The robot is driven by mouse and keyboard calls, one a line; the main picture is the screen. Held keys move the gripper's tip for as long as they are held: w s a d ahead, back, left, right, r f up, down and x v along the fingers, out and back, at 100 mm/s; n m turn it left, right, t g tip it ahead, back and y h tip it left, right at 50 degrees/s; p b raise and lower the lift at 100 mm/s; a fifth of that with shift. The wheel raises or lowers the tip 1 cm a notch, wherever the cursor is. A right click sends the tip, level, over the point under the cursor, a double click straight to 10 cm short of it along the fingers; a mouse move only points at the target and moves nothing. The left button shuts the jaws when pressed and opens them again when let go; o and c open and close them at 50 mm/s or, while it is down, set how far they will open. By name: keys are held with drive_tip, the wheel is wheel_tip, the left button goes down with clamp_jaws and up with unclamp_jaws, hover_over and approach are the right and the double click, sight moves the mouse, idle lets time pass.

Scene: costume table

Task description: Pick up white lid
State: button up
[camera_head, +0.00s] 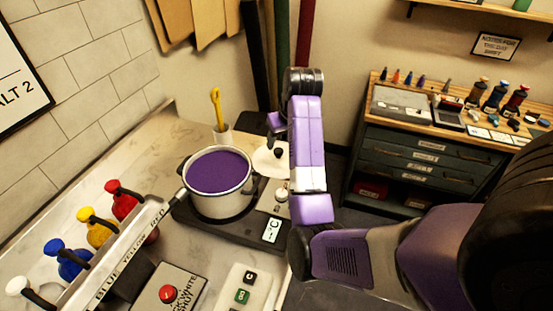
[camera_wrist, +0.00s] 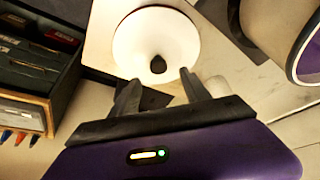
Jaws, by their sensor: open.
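The white lid (camera_head: 266,162) lies behind and to the right of the pot, partly hidden by my arm in the head view. In the wrist view the round white lid (camera_wrist: 135,45) shows from above with a dark knob (camera_wrist: 158,65) at its middle. My gripper (camera_wrist: 159,80) is open and empty, and its two dark fingers point toward the lid, one on either side of the knob's line. I cannot tell how far above the knob they are. In the head view my gripper (camera_head: 274,124) is small and partly hidden by the wrist.
A pot (camera_head: 218,207) of purple liquid stands on a dark hot plate (camera_head: 240,232) beside the lid. Several coloured bottles (camera_head: 70,258) line the left front. A drawer cabinet (camera_head: 430,155) stands at the right.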

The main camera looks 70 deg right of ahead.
sight(279, 151)
drive_tip(key=x, duration=0.3)
drive_tip(key=p+x, duration=0.1)
drive_tip(key=x, duration=0.1)
drive_tip(key=shift+s+f, duration=0.1)
drive_tip(key=shift+f, duration=0.4)
drive_tip(key=shift+c, duration=0.4)
clamp_jaws()
idle(0.6)
